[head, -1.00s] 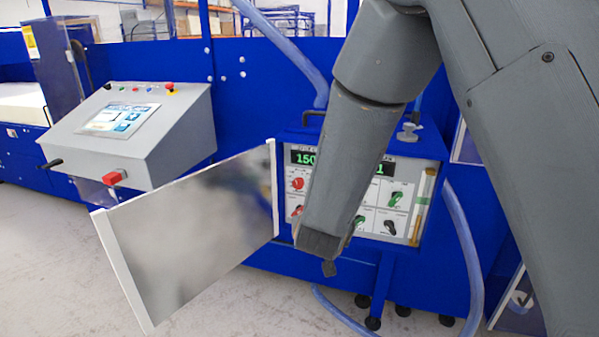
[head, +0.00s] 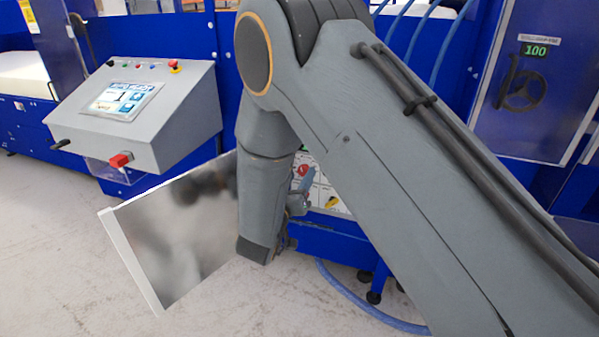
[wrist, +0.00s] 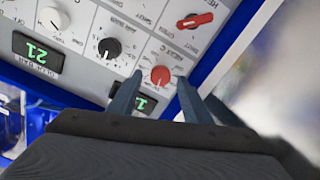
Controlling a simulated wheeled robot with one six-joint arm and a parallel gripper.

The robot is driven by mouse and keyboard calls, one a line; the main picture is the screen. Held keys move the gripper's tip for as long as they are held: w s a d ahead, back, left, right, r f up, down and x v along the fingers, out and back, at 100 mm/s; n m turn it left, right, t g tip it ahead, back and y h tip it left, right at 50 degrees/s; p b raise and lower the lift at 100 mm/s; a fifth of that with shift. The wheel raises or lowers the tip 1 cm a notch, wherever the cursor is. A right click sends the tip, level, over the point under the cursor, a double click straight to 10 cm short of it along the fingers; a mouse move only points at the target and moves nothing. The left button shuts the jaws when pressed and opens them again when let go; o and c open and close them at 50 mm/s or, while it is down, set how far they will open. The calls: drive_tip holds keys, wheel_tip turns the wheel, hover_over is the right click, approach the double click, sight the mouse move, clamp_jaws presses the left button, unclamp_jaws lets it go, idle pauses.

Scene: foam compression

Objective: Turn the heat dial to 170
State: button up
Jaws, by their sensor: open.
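The red heat dial (wrist: 160,76) is a round knob on the white control panel, seen upside down in the wrist view. My gripper (wrist: 159,77) is open, with one finger on each side of this dial in the picture. I cannot tell whether the fingers touch it. The green readout (wrist: 145,103) beside the dial is mostly hidden behind a finger; only a "1" is clear. In the head view, my arm covers most of the panel; the red dial (head: 303,170) shows just past it, next to my gripper (head: 307,176).
A black knob (wrist: 109,48), a second red knob (wrist: 195,20) and a readout of 21 (wrist: 37,53) share the panel. An open metal door (head: 180,230) stands left of it, close to my arm. A grey console (head: 140,115) stands further left.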

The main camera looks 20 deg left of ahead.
drive_tip(key=shift+w, duration=0.75)
drive_tip(key=c, duration=1.1)
drive_tip(key=shift+o, duration=0.2)
drive_tip(key=shift+m, duration=0.4)
drive_tip(key=m+b, duration=0.4)
drive_tip(key=m, duration=0.1)
drive_tip(key=shift+f+m, duration=0.1)
drive_tip(key=shift+m, duration=0.2)
drive_tip(key=m+b, duration=0.3)
drive_tip(key=m, duration=0.2)
drive_tip(key=shift+b, duration=0.3)
drive_tip(key=shift+m, duration=0.3)
